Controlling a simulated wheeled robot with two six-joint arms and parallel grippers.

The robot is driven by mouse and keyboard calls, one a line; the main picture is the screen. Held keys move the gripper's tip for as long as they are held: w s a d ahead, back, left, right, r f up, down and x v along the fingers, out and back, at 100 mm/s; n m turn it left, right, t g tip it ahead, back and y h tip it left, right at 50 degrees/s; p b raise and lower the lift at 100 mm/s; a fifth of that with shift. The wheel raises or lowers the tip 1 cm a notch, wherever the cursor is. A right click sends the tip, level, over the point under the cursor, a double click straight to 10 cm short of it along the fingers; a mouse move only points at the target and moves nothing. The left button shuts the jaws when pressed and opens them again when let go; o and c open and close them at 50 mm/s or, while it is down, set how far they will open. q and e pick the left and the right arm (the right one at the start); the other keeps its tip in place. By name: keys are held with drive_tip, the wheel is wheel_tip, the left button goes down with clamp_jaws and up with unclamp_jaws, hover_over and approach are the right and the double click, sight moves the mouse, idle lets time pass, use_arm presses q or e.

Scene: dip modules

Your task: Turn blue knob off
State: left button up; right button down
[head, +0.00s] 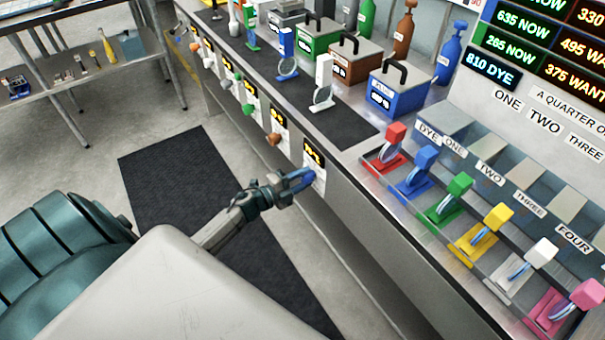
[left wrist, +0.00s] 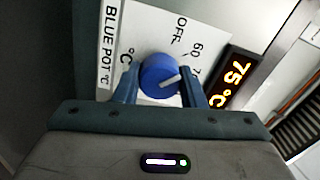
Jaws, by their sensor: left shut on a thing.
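The blue knob (left wrist: 158,78) sits on a white dial plate labelled "BLUE POT °C" in the left wrist view. Its white pointer line points up and to the right, away from the "OFF" mark and nearer the numbers. The orange display (left wrist: 237,75) beside it reads 75 °C. My left gripper (left wrist: 160,90) is shut on the knob, one finger on each side. In the head view my left gripper (head: 293,183) reaches the front panel below a lit display (head: 313,155) and largely hides the knob. My right gripper does not show.
Other knobs and displays line the counter front, including a brown knob (head: 273,139). A blue pot (head: 399,92) stands on the counter above. Coloured levers, such as a red lever (head: 391,146), stand to the right. A dark floor mat (head: 180,165) lies on open floor.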

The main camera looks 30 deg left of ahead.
use_arm(q)
drive_tip(key=n+p, duration=0.2)
drive_tip(key=n, duration=0.2)
drive_tip(key=shift+r, duration=0.15)
drive_tip(key=shift+n+p, duration=0.8)
drive_tip(key=shift+n, duration=0.4)
drive_tip(key=shift+f, duration=0.2)
drive_tip(key=o, duration=0.9)
drive_tip(key=shift+o, duration=0.5)
